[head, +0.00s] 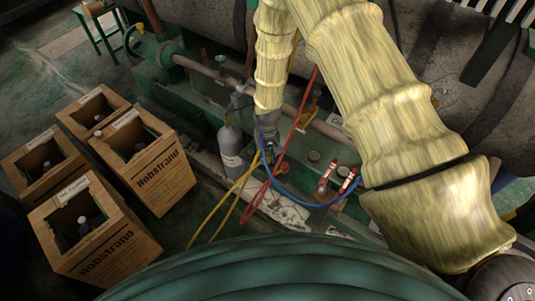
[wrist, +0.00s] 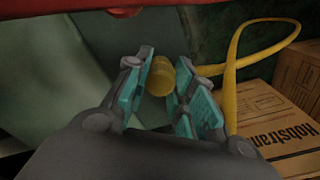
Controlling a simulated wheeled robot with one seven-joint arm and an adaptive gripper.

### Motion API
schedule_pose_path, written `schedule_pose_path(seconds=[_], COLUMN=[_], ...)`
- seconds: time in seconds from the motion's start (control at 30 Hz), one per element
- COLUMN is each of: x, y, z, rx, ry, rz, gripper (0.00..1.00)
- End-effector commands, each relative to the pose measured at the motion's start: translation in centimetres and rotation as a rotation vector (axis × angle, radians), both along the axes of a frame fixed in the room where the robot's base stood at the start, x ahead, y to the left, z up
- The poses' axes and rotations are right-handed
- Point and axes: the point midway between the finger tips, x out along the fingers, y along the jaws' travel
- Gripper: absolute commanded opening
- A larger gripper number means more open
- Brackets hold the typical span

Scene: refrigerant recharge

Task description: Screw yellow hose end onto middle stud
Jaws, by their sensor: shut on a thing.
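My gripper (wrist: 166,84) is shut on the yellow hose end (wrist: 160,77), a short yellow cylinder between its teal finger pads in the wrist view. The yellow hose (wrist: 233,52) loops up and away on the right of that view. In the head view my gripper (head: 267,136) is beside the grey bottle, and the yellow hose (head: 226,195) hangs below it towards the floor. I cannot make out the middle stud in either view. My arm and gripper cover part of the work area.
A grey bottle (head: 231,148) stands left of my gripper. A red hose (head: 296,125) and a blue hose (head: 305,203) run close by. Red-topped fittings (head: 329,176) stand to the right. Several cartons (head: 150,165) are at left. A red part (wrist: 80,8) crosses the wrist view's top.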

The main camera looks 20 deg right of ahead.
Motion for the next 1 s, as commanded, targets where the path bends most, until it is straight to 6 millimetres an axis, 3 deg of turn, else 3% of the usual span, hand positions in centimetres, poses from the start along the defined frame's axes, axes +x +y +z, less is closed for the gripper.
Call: schedule_pose_path(seconds=[0.27, 0.63, 1.0], x=[0.11, 0.12, 0.12], y=[-0.04, -0.08, -0.09], z=[0.11, 0.03, -0.01], rx=[-0.001, -0.001, -0.001], ry=[-0.002, -0.002, -0.003], rz=[-0.027, -0.301, -0.325], gripper=[0.01, 0.01, 0.01])
